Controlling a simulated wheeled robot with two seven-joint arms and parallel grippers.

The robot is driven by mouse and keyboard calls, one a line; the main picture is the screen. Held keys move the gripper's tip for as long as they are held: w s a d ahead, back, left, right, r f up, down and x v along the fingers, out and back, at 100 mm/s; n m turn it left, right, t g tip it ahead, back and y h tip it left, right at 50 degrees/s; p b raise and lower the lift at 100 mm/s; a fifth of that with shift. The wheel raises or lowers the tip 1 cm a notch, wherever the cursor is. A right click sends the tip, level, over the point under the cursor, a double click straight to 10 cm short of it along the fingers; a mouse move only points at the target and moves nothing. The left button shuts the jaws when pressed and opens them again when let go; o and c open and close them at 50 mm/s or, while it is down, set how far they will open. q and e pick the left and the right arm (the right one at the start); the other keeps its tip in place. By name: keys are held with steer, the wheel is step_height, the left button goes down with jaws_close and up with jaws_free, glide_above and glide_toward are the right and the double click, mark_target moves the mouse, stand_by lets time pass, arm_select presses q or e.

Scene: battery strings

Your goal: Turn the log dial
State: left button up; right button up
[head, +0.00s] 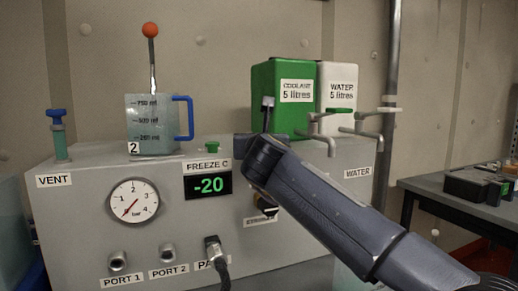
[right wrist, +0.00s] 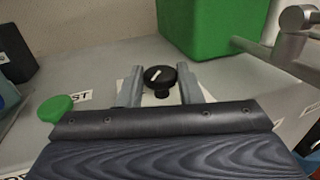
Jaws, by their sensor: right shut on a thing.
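The dial is a round black knob (right wrist: 158,76) with a white pointer line, on a pale plate on the grey surface in the right wrist view. My right gripper (right wrist: 160,88) has one finger on each side of it and is shut on it. The dial's label is hidden. In the head view my right gripper (head: 262,148) is over the top of the grey console, right of the display reading -20, and the dial cannot be made out behind it. My left gripper is not in view.
A green button (right wrist: 55,108) lies left of the gripper. The green coolant container (head: 284,98) stands close behind it, with metal taps (head: 320,125) to the right. A jug (head: 152,125) stands on the console (head: 90,250) further left.

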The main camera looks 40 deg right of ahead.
stand_by(0.4)
steer(key=o, duration=0.9)
steer(key=v, duration=0.7)
steer(key=shift+s+a, duration=0.25)
steer(key=shift+s, duration=0.1)
